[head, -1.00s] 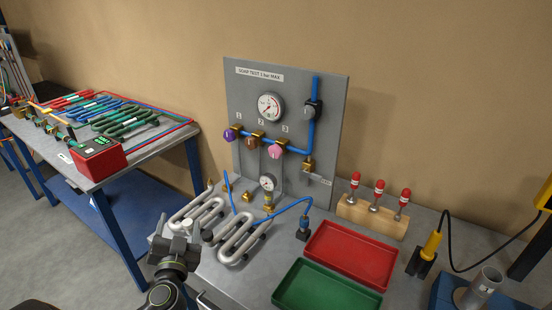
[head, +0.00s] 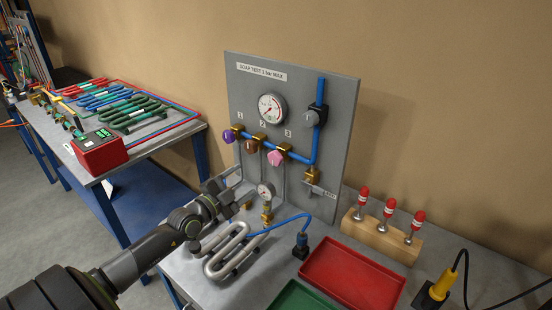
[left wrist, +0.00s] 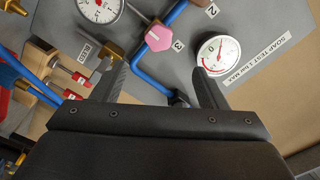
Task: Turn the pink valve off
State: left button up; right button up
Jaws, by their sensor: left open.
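The pink valve (head: 275,157) is the rightmost of three knobs on the grey test panel (head: 340,110), under the label 3. A purple knob (head: 229,136) and a brown knob (head: 250,146) sit to its left. In the left wrist view the pink valve (left wrist: 158,37) shows as a faceted knob ahead of the gripper, between the finger directions. My left gripper (head: 224,187) is open and empty, below and left of the pink valve and apart from it. Its two fingers (left wrist: 160,85) also show in the left wrist view. My right gripper is not in view.
A serpentine coil (head: 230,255) lies on the bench below my left gripper, with a small gauge (head: 265,190) to its right. A blue hose (head: 285,222) arches to the right. A red tray (head: 352,275) and a wooden block with red-topped tools (head: 382,232) stand further right.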

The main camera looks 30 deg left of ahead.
aim_at(272, 161)
pick_arm(q)
jog(key=w+b, duration=0.1)
jog(key=w, duration=0.2)
jog(key=w+b, duration=0.2)
jog(key=w, duration=0.1)
jog(key=w+b, duration=0.1)
jog(key=w, duration=0.2)
jog(key=shift+w+d+f+b, duration=0.2)
jog(key=shift+d+f+b, duration=0.1)
jog(key=shift+d, duration=0.1)
jog(key=w+b, duration=0.1)
jog(key=w, duration=0.1)
jog(key=w+b, duration=0.1)
jog(key=w, duration=0.1)
jog(key=shift+w+d, duration=0.2)
jog(key=shift+w, duration=0.15)
jog(key=shift+w+r+b, duration=0.2)
jog(key=shift+w+b, duration=0.2)
jog(key=shift+w, duration=0.35)
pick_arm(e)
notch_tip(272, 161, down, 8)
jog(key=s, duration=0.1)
pick_arm(q)
jog(key=shift+c, duration=0.5)
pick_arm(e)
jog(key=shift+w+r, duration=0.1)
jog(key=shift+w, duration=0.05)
